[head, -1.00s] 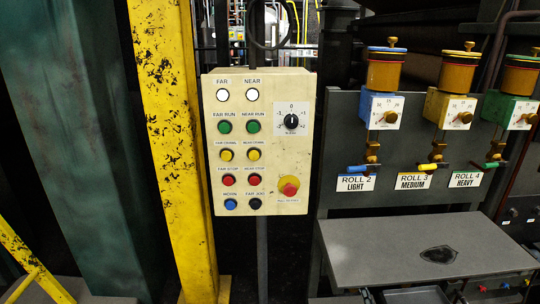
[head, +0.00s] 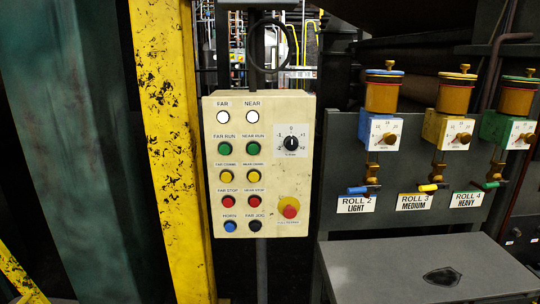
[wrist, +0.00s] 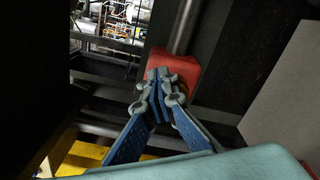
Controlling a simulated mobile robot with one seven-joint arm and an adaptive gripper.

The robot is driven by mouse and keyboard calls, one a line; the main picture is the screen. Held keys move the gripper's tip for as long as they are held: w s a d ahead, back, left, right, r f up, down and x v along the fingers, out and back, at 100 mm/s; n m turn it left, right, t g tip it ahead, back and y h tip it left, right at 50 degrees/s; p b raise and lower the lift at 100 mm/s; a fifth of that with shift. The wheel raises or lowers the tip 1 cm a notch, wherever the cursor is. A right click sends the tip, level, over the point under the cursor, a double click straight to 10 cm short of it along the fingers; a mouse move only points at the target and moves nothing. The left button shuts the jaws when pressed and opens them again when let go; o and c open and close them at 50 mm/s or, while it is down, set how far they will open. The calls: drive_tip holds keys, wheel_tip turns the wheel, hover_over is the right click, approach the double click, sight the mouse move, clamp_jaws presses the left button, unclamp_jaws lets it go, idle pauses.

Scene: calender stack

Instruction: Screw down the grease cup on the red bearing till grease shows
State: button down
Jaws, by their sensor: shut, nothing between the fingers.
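In the wrist view my gripper (wrist: 158,74) is shut and empty, its blue-padded fingers meeting at the tips. A red block (wrist: 184,66), which looks like the red bearing, is just beyond the fingertips, with a grey shaft (wrist: 186,25) running up from it. The fingers hide part of the block. I cannot tell whether they touch it. I cannot make out a grease cup or any grease on it. The head view shows neither my gripper nor the red block.
The head view shows a cream control panel (head: 262,185) beside a yellow post (head: 168,130). Several amber oil cups stand at the right, one of them the Roll 2 cup (head: 382,96), above a grey table (head: 420,265). Dark walls flank my gripper in the wrist view.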

drive_tip(key=shift+a+f, duration=0.1)
drive_tip(key=shift+f, duration=0.25)
drive_tip(key=s+d+p, duration=0.1)
drive_tip(key=s, duration=0.5)
drive_tip(key=shift+d+f, duration=0.15)
drive_tip(key=shift+d, duration=0.2)
idle(0.5)
